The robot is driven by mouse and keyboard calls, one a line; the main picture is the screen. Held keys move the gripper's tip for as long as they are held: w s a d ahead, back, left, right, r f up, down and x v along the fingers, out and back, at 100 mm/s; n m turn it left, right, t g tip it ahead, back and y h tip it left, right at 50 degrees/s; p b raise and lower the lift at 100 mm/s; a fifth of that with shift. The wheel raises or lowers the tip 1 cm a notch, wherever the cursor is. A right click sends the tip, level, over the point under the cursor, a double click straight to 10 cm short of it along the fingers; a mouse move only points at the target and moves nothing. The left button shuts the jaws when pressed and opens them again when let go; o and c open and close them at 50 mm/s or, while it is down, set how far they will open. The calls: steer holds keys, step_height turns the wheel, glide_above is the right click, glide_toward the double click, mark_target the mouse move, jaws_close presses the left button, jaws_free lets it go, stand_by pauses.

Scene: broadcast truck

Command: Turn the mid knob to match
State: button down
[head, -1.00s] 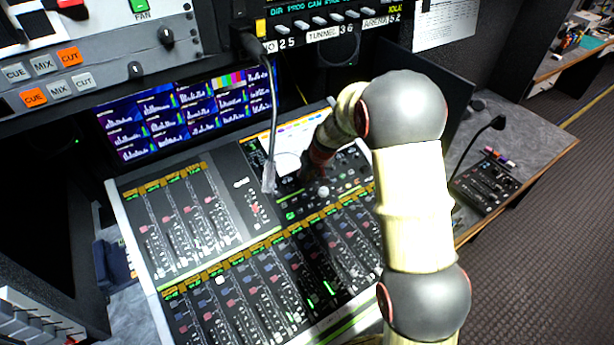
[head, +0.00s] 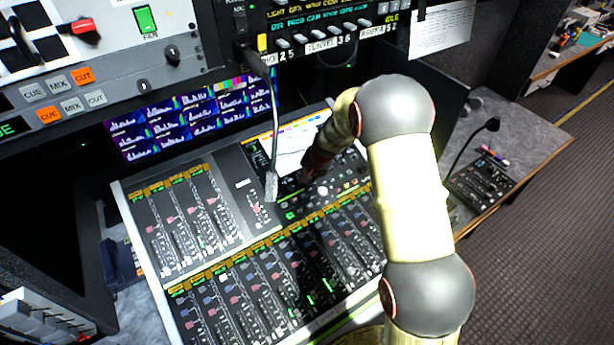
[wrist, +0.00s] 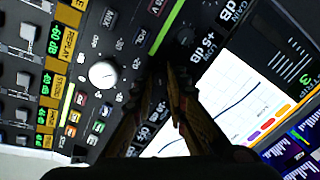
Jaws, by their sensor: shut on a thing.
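My gripper (wrist: 160,76) points at the console's knob strip, beside the screen, in the wrist view. Its two dark fingers come together on a small dark knob, which they and the shadow mostly hide; I cannot read its label or see its pointer. In the head view my gripper (head: 307,175) is dark and small at the upper middle of the mixing console (head: 245,215). A white round knob (wrist: 102,74) stands apart, left of the fingers. Printing reading "LOW +5 dB" and "GAIN" shows near the upper right of the fingers.
A bright console screen (wrist: 232,105) with a curve lies right of the fingers. A gooseneck microphone (head: 272,185) hangs close to the left of my gripper in the head view. Rows of faders cover the console's front. A rack panel (head: 100,60) overhangs the back.

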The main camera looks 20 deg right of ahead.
steer(key=shift+m, duration=0.3)
steer(key=c, duration=1.8)
jaws_free()
steer(key=shift+o, duration=0.2)
steer(key=v, duration=1.2)
